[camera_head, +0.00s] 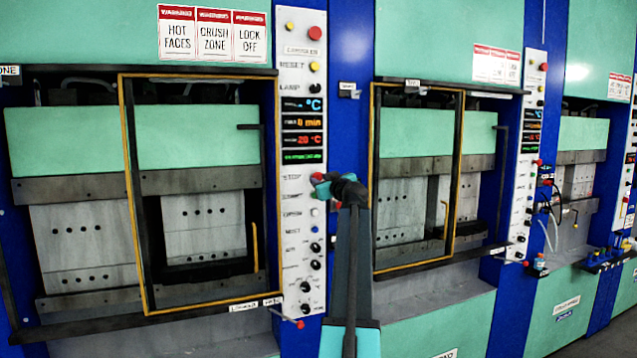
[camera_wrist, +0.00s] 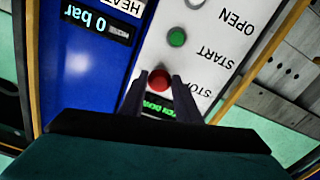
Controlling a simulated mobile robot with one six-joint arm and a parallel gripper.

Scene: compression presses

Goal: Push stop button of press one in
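The red stop button (camera_wrist: 158,81) is on the white control panel of the left press, beside the upside-down STOP label in the wrist view. In the head view the red button (camera_head: 317,176) shows just above my gripper's tip. My gripper (camera_wrist: 161,76) is open; its two dark fingers lie either side of the red button in the picture, with a gap between them. In the head view my gripper (camera_head: 323,183) reaches up to the panel at the STOP row. I cannot tell whether it touches the button or whether the button is pressed.
A green start button (camera_wrist: 177,37) sits close to the stop button. A red button (camera_head: 314,33) tops the panel, and dark knobs (camera_head: 315,247) lie lower down. A yellow-edged door (camera_head: 130,200) stands left of the panel; a second press (camera_head: 415,130) stands right.

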